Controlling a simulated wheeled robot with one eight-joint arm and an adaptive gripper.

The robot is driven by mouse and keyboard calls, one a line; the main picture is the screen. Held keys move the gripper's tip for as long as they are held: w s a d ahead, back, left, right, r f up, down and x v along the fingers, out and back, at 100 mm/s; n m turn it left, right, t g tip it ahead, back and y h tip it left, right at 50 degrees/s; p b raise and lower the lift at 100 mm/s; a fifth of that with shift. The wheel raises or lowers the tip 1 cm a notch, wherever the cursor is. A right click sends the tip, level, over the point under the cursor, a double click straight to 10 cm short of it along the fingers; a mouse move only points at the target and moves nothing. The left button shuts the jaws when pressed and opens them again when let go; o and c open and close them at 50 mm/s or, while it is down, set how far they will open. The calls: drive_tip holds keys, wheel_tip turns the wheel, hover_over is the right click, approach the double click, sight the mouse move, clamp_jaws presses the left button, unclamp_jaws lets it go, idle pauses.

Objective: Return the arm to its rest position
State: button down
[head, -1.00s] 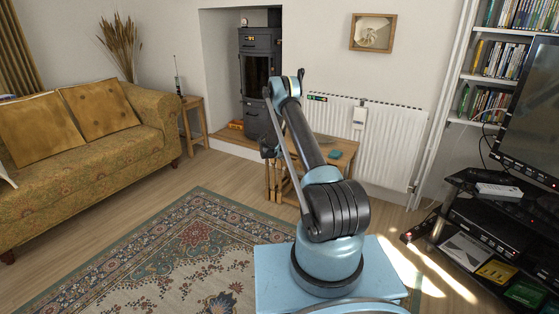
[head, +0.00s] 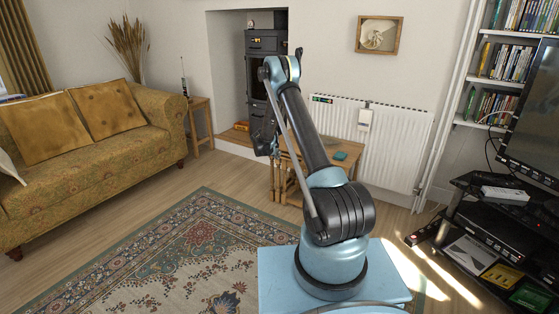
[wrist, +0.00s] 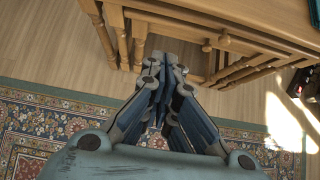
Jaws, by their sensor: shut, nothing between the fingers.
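My arm rises from its blue base in the head view and bends over at the top. My gripper (head: 268,148) hangs down from the arm's far end, in front of the wooden nest of tables as seen from the head. In the wrist view my gripper (wrist: 168,70) has its fingers drawn together, with nothing held between them. It points toward the legs of the wooden tables (wrist: 240,35), over the wood floor and rug. I cannot tell the exact gap between fingertips and table legs.
The nest of tables (head: 290,180) stands before a white radiator (head: 393,145). A patterned sofa (head: 95,165) is at the left. A patterned rug (head: 150,260) covers the floor. A black TV stand (head: 450,215) and DVD shelves (head: 500,60) are at the right.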

drive_tip(key=s+d+r+m+g+y, duration=0.1)
drive_tip(key=s+d+r+m, duration=0.3)
drive_tip(key=s+r, duration=0.6)
drive_tip(key=s+d+r+m+g, duration=0.1)
drive_tip(key=s+r+m, duration=0.4)
drive_tip(key=s+r, duration=0.45)
drive_tip(key=s+d+r+m+g+y, duration=0.1)
drive_tip(key=s+d+r+m, duration=0.3)
drive_tip(key=s+r, duration=0.6)
drive_tip(key=s+r+m+y, duration=0.1)
drive_tip(key=s+r+m, duration=0.2)
drive_tip(key=s+m, duration=1.15)
drive_tip(key=s+f+g+y, duration=0.1)
drive_tip(key=s+f, duration=0.3)
drive_tip(key=s, duration=0.9)
drive_tip(key=s+a+f+g+y, duration=0.1)
drive_tip(key=s+f, duration=0.2)
drive_tip(key=s, duration=1)
drive_tip(key=shift+s+a+f+m, duration=0.15)
drive_tip(key=shift+a+f+m, duration=0.15)
drive_tip(key=shift+f+m, duration=0.15)
